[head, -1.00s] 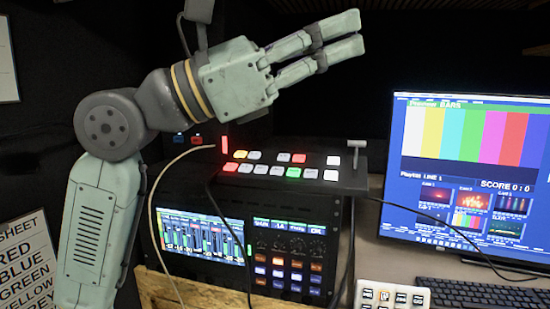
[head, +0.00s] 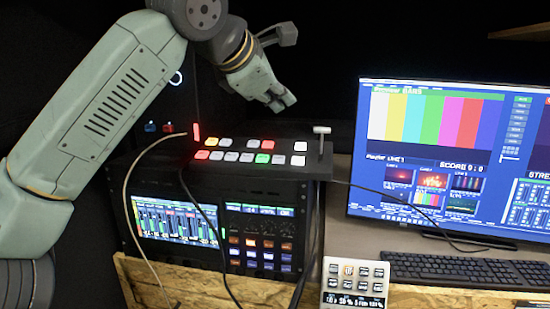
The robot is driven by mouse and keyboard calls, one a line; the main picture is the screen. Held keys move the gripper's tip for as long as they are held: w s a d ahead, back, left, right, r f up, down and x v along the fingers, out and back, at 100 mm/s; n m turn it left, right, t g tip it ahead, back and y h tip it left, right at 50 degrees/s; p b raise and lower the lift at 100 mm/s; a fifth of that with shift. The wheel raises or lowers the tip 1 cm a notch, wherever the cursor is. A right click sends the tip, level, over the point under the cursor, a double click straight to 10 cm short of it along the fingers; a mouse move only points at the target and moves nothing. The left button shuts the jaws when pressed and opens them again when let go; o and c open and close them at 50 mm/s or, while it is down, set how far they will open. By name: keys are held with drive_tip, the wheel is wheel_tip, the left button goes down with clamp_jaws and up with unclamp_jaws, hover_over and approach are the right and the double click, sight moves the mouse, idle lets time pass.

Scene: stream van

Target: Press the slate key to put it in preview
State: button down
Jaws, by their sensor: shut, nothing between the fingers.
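The switcher panel (head: 316,170) sits on top of the rack in the head view, with two rows of lit keys. The upper row has a yellow key, white keys and a red key (head: 268,142); the lower row has a red key, white keys and a green key (head: 262,158). I cannot read which one is the slate key. My gripper (head: 280,100) is shut and empty. It points down and to the right, above and behind the panel's keys, apart from them. The monitor (head: 450,160) shows colour bars under a green preview heading reading BARS.
A T-bar lever (head: 321,138) stands at the panel's right end. Cables (head: 205,215) hang over the rack front. The audio mixer screen (head: 175,221) is below. A keyboard (head: 460,271) and a small white key pad (head: 355,283) lie to the right.

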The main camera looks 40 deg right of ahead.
sight(279, 160)
drive_tip(key=shift+f, duration=0.1)
drive_tip(key=shift+w+d+f+b, duration=0.25)
drive_tip(key=shift+f+b, duration=0.4)
drive_tip(key=shift+f, duration=0.75)
drive_tip(key=shift+w+d+f+b, duration=0.25)
drive_tip(key=shift+f+b, duration=0.45)
drive_tip(key=shift+f, duration=0.7)
drive_tip(key=shift+w+d+f+b, duration=0.25)
drive_tip(key=shift+f+b, duration=0.4)
drive_tip(key=shift+f, duration=0.75)
drive_tip(key=shift+s+d, duration=0.1)
drive_tip(key=shift+f, duration=0.4)
drive_tip(key=shift+d+f+b, duration=0.1)
drive_tip(key=shift+f+b, duration=0.3)
drive_tip(key=shift+b, duration=0.05)
drive_tip(key=shift+r, duration=0.1)
drive_tip(key=shift+r+p, duration=0.65)
drive_tip(key=shift+r, duration=0.1)
